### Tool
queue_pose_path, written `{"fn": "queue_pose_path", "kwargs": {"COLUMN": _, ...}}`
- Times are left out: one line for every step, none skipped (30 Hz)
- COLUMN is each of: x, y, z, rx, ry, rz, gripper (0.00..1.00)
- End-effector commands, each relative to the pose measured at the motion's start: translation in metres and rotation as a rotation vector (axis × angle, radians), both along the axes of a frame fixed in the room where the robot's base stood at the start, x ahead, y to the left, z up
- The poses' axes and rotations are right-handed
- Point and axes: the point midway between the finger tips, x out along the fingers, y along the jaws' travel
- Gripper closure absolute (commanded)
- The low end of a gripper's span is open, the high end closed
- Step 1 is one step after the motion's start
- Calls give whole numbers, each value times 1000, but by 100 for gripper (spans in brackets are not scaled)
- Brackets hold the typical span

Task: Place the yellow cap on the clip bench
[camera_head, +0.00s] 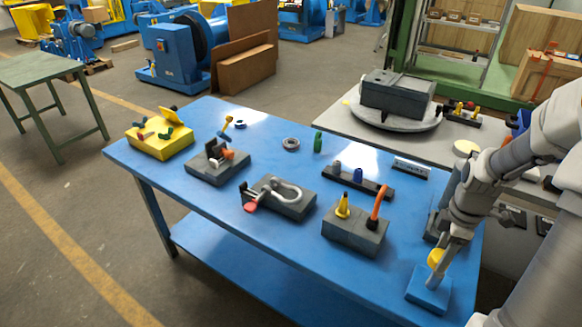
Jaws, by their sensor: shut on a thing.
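The yellow cap (435,257) is a small round yellow piece at the end of my arm, at the lower right of the head view. My gripper (437,270) is shut on it, low over a blue square block (429,291) near the right end of the blue table. My gripper partly hides the cap. I cannot tell whether the cap touches the blue block. No fixture is labelled, so I cannot tell which one is the clip bench.
On the blue table (205,115) stand a yellow block (160,148) with green knobs, several dark grey fixtures (356,236) with upright handles or clamps, and a dark rack (345,180). A grey table (350,125) with a turntable adjoins behind.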

Motion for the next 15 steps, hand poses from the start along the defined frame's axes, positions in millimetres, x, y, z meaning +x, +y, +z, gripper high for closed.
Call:
{"fn": "queue_pose_path", "kwargs": {"x": 0, "y": -2, "z": -1, "rx": 0, "ry": 0, "rz": 4, "gripper": 93}}
{"fn": "queue_pose_path", "kwargs": {"x": -1, "y": -3, "z": -1, "rx": 0, "ry": 0, "rz": 6, "gripper": 93}}
{"fn": "queue_pose_path", "kwargs": {"x": -1, "y": -4, "z": -2, "rx": 0, "ry": 0, "rz": 8, "gripper": 93}}
{"fn": "queue_pose_path", "kwargs": {"x": -1, "y": -4, "z": -2, "rx": 0, "ry": 0, "rz": 10, "gripper": 93}}
{"fn": "queue_pose_path", "kwargs": {"x": -1, "y": -5, "z": -2, "rx": 0, "ry": 0, "rz": 11, "gripper": 93}}
{"fn": "queue_pose_path", "kwargs": {"x": -1, "y": -5, "z": -2, "rx": 0, "ry": 0, "rz": 13, "gripper": 93}}
{"fn": "queue_pose_path", "kwargs": {"x": -1, "y": -5, "z": -2, "rx": 0, "ry": 0, "rz": 13, "gripper": 93}}
{"fn": "queue_pose_path", "kwargs": {"x": -1, "y": -6, "z": -2, "rx": 0, "ry": 0, "rz": 14, "gripper": 93}}
{"fn": "queue_pose_path", "kwargs": {"x": -1, "y": -6, "z": -2, "rx": 0, "ry": 0, "rz": 15, "gripper": 93}}
{"fn": "queue_pose_path", "kwargs": {"x": -1, "y": -6, "z": -2, "rx": 0, "ry": 0, "rz": 15, "gripper": 93}}
{"fn": "queue_pose_path", "kwargs": {"x": -1, "y": -6, "z": -2, "rx": 0, "ry": 0, "rz": 15, "gripper": 93}}
{"fn": "queue_pose_path", "kwargs": {"x": -1, "y": -4, "z": -2, "rx": 1, "ry": 0, "rz": 16, "gripper": 93}}
{"fn": "queue_pose_path", "kwargs": {"x": -1, "y": -3, "z": -3, "rx": 1, "ry": 1, "rz": 16, "gripper": 93}}
{"fn": "queue_pose_path", "kwargs": {"x": 0, "y": 0, "z": -5, "rx": 1, "ry": 1, "rz": 18, "gripper": 93}}
{"fn": "queue_pose_path", "kwargs": {"x": 1, "y": 5, "z": -9, "rx": 2, "ry": 2, "rz": 19, "gripper": 93}}
